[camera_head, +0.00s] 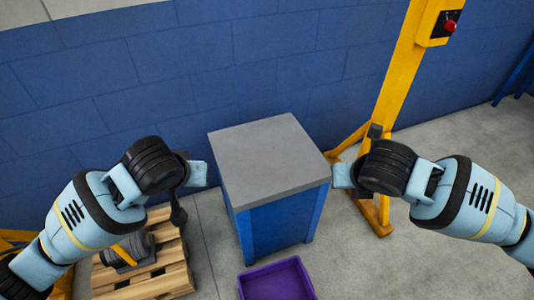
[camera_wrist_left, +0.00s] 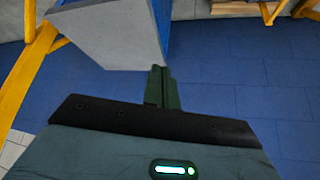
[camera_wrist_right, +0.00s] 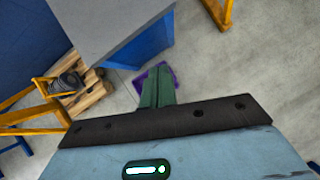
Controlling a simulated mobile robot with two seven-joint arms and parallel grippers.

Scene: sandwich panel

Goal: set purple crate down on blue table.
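The purple crate (camera_head: 277,283) sits on the floor in front of the blue table, cut off by the lower edge of the head view. In the right wrist view the crate (camera_wrist_right: 141,82) is partly hidden behind my fingers. The blue table (camera_head: 268,160) has a grey top with nothing on it. My left gripper (camera_head: 195,174) is left of the tabletop and my right gripper (camera_head: 345,175) is right of it. The left fingers (camera_wrist_left: 162,87) and the right fingers (camera_wrist_right: 157,88) are together, with nothing between them. Both grippers are away from the crate.
A wooden pallet (camera_head: 155,280) with a dark machine part (camera_head: 133,247) on it lies on the floor at left. A yellow post (camera_head: 400,75) with a red button stands behind right. A blue block wall (camera_head: 240,60) is behind the table.

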